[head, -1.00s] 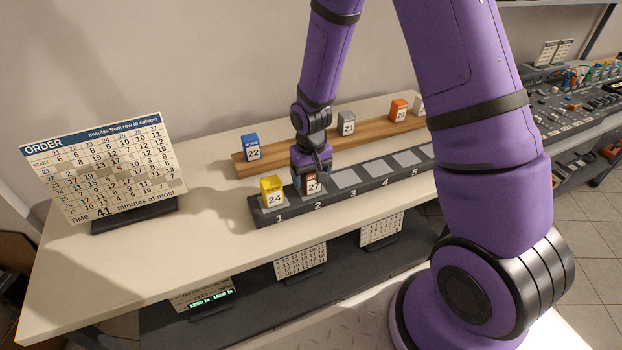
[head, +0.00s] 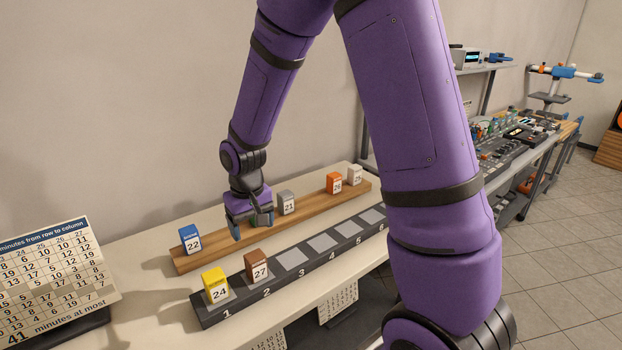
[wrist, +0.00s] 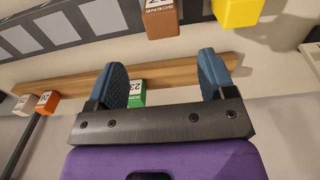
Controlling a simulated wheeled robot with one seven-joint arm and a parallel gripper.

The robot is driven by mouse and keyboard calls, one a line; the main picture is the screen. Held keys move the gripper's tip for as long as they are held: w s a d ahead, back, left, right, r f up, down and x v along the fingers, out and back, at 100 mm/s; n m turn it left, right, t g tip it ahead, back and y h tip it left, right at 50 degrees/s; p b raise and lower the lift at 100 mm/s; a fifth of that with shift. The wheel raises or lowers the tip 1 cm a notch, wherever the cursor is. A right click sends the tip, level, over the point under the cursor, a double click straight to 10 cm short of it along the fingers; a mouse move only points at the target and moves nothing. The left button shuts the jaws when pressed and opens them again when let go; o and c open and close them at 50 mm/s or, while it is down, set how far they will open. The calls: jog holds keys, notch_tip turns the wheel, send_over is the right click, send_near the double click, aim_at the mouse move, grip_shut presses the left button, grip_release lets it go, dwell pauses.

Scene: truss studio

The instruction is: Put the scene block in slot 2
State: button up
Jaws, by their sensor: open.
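The brown scene block 27 (head: 256,266) stands upright in slot 2 of the dark numbered rack (head: 250,300), beside the yellow block 24 (head: 216,286) in slot 1. The brown block also shows at the top of the wrist view (wrist: 160,18), with the word SCENE on it. My gripper (head: 250,222) is open and apart from the brown block, near the wooden plank behind the rack. In the wrist view a green block (wrist: 137,92) shows beyond the gap between my blue fingers (wrist: 164,72). I cannot tell its distance; my gripper hides it in the head view.
The wooden plank (head: 300,221) carries a blue block 22 (head: 190,238), a grey block 21 (head: 286,202), an orange block (head: 333,183) and a white block (head: 355,174). Slots 3 to 5 look empty.

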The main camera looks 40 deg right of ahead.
jog(key=s+d+r+t, duration=0.15)
jog(key=s+r, duration=0.25)
jog(key=r, duration=0.6)
jog(key=s+d+r+t, duration=0.1)
jog(key=s+r, duration=0.6)
jog(key=s, duration=0.3)
jog(key=s+d+r+t, duration=0.2)
jog(key=s+r, duration=0.5)
jog(key=s, duration=0.3)
jog(key=shift+d+r, duration=0.2)
jog(key=shift+r, duration=0.2)
